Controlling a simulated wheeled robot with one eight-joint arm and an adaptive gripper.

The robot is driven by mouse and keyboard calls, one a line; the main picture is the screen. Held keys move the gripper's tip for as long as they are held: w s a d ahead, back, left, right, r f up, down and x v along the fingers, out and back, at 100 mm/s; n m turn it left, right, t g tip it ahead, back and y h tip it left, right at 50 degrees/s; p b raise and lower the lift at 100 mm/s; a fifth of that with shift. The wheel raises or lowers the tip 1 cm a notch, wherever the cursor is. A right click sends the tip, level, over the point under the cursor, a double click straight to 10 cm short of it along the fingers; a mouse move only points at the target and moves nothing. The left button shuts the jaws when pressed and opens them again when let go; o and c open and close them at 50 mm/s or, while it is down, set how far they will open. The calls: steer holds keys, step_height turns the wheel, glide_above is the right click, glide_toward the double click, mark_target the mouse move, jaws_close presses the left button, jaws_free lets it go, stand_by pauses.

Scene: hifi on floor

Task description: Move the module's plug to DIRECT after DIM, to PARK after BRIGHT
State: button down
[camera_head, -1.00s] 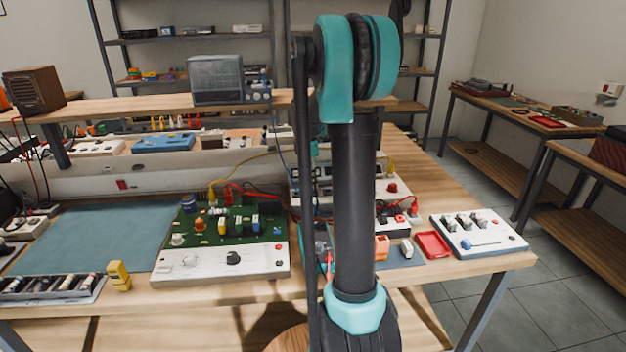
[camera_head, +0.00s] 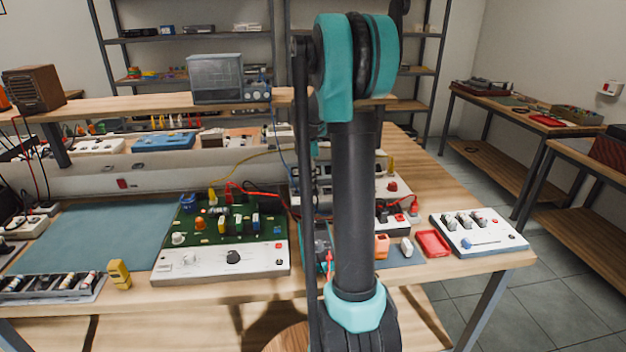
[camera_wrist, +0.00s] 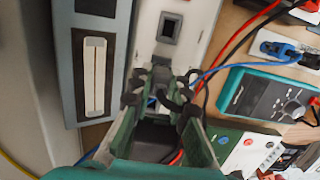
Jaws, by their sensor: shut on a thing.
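My gripper (camera_wrist: 162,88) is shut on a small dark thing, probably the plug, mostly hidden between the fingers in the wrist view. A white panel (camera_wrist: 196,20) with a dark square opening (camera_wrist: 170,27) lies just beyond the fingertips. I cannot tell whether the held thing touches the panel. In the head view, my arm hides the gripper. A green circuit board (camera_head: 215,225) with a white front panel (camera_head: 208,262) and dark knob (camera_head: 233,256) stands on the bench. No DIRECT, PARK, DIM or BRIGHT labels are readable.
Red, black and blue leads (camera_wrist: 222,64) run close to the gripper's right. A teal meter (camera_wrist: 262,95) lies right of it, and a grey unit (camera_wrist: 62,60) stands left. A blue mat (camera_head: 90,238), red tray (camera_head: 433,244) and white switch box (camera_head: 480,232) are on the bench.

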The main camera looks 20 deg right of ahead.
steer(key=shift+f, duration=0.75)
stand_by(2.5)
steer(key=c, duration=1.4)
jaws_free()
steer(key=shift+o, duration=0.2)
steer(key=r, duration=0.8)
steer(key=a+r, duration=0.1)
steer(key=r, duration=0.2)
steer(key=shift+a+r, duration=0.1)
steer(key=shift+r, duration=2.85)
